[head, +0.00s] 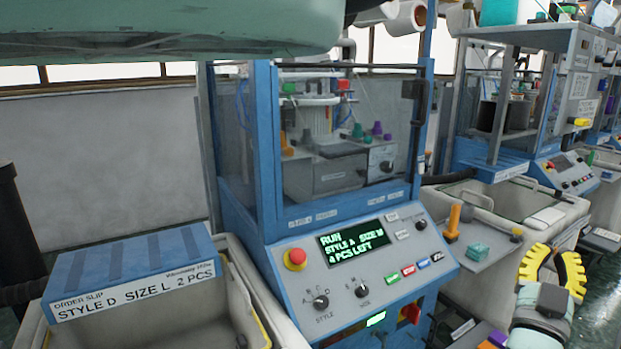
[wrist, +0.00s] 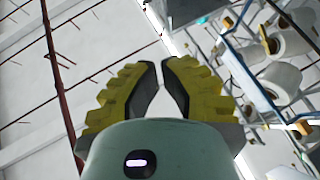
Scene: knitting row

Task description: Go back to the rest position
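My gripper (head: 555,253) is at the lower right of the head view, with yellow, ridged fingers pointing up. In the wrist view my gripper (wrist: 160,65) has its two fingers with dark inner pads apart, with a narrow gap at the tips. Nothing shows between them. It is in the air in front of the small side shelf (head: 487,249) of the blue machine, apart from the things there.
The blue knitting machine (head: 262,150) has a lit panel (head: 356,241) reading style A, size M. A grey bin (head: 240,290) with an order slip box (head: 135,272) stands left. An orange-handled thing (head: 453,220) and a teal block (head: 477,250) are on the shelf. Another machine (head: 490,165) stands behind.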

